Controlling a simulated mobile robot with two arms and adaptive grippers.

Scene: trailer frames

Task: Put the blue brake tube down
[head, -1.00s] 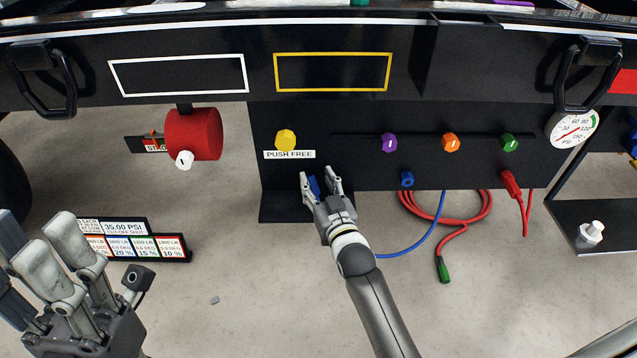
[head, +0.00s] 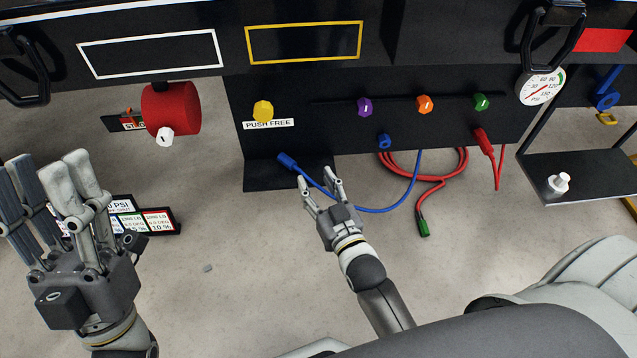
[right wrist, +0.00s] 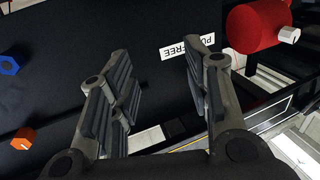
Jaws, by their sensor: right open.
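The blue brake tube (head: 392,210) shows in the head view. Its blue end fitting (head: 287,160) is over the black ledge (head: 265,179) at the foot of the panel, and the tube loops right, then up toward the panel. I cannot tell whether the fitting touches the ledge. My right gripper (head: 319,181) is open and empty, just below and right of the fitting. In the right wrist view its fingers (right wrist: 160,72) are spread with nothing between them. My left gripper (head: 48,172) is at the far left, fingers up, apart and empty.
The black panel carries a yellow knob (head: 263,110), purple (head: 365,107), orange (head: 425,104) and green (head: 482,102) knobs, and a blue fitting (head: 384,140). A coiled red tube (head: 462,165) hangs right. A red cylinder (head: 172,108) is at left.

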